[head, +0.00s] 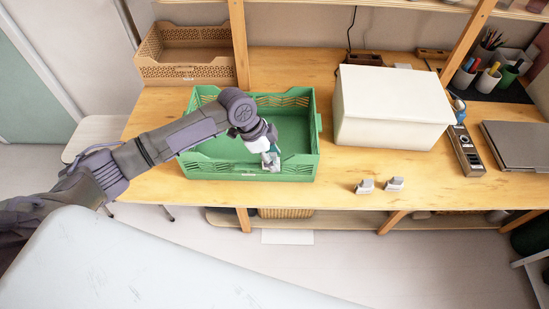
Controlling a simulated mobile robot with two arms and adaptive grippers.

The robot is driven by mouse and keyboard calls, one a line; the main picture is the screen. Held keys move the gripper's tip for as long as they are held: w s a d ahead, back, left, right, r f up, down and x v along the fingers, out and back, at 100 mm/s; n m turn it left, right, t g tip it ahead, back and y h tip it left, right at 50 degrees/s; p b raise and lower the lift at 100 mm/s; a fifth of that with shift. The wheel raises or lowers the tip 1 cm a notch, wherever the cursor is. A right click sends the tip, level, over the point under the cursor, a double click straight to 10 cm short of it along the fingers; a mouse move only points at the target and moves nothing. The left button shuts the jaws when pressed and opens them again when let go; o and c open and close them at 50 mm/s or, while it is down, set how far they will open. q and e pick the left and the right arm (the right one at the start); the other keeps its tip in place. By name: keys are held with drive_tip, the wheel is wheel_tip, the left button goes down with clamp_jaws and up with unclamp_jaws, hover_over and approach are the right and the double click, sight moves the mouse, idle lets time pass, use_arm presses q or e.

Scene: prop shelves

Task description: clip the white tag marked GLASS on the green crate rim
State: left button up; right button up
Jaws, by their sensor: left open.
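The green crate (203,169) stands on the wooden table, open at the top and empty where I can see inside. My left gripper (271,163) is open at the crate's front rim, right of its middle. A small pale patch (248,174) shows on the front wall, just left of the gripper. Two small whitish clip-like tags, a left one (366,186) and a right one (395,184), stand on the table right of the crate. No lettering is readable, so I cannot tell which is marked GLASS. The gripper hides part of the rim. My right gripper is out of view.
A cream box (391,106) stands right of the crate. A tan perforated crate (186,72) is behind it at left. The table around the two tags is clear.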

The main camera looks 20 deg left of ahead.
use_arm(q)
drive_tip(key=v, duration=1.1)
